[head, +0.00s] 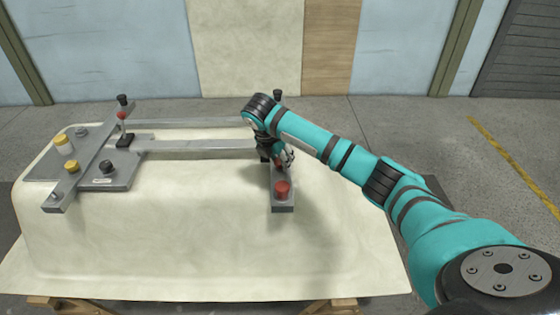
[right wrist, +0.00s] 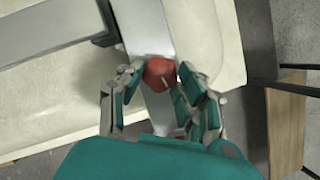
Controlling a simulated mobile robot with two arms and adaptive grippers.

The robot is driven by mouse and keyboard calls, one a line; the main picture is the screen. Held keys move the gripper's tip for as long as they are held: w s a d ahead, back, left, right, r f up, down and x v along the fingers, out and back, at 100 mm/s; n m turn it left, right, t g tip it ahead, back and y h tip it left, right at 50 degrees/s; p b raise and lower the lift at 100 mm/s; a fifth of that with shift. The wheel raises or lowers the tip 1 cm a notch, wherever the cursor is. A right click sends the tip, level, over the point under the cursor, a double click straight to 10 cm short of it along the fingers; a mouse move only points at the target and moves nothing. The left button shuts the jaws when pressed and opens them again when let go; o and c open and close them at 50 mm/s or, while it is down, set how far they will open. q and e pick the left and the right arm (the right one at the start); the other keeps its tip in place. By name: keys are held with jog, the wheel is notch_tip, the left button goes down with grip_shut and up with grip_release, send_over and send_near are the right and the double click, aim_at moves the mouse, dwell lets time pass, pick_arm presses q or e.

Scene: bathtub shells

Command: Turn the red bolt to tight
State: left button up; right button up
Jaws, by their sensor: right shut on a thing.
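The red bolt (right wrist: 160,72) shows in the right wrist view as a faceted red head with a pale line on it. It stands on a grey metal bar (head: 284,208). My right gripper (head: 284,158) is shut on this red head, with fingers on both sides of it in the right wrist view (right wrist: 157,85). In the head view, the fingers and arm largely hide the gripped part. A red knob-like piece (head: 282,188) shows on the bar in front of the fingers, apart from them. My left gripper is not in view.
The bar lies on a cream tub shell (head: 180,235) on wooden supports. Grey rails (head: 195,144) run left to a plate with yellow knobs (head: 66,144) and a black-topped clamp (head: 123,118). Another black knob (head: 278,95) stands behind my wrist. The shell's front is clear.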

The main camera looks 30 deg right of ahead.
jog(key=shift+w+r+m+g+b, duration=0.1)
jog(key=shift+m+g+b, duration=0.25)
jog(key=shift+m, duration=0.85)
jog(key=o, duration=1.1)
jog(key=shift+o, duration=0.2)
jog(key=v, duration=1.2)
jog(key=shift+w+a, duration=0.15)
jog(key=shift+a, duration=0.05)
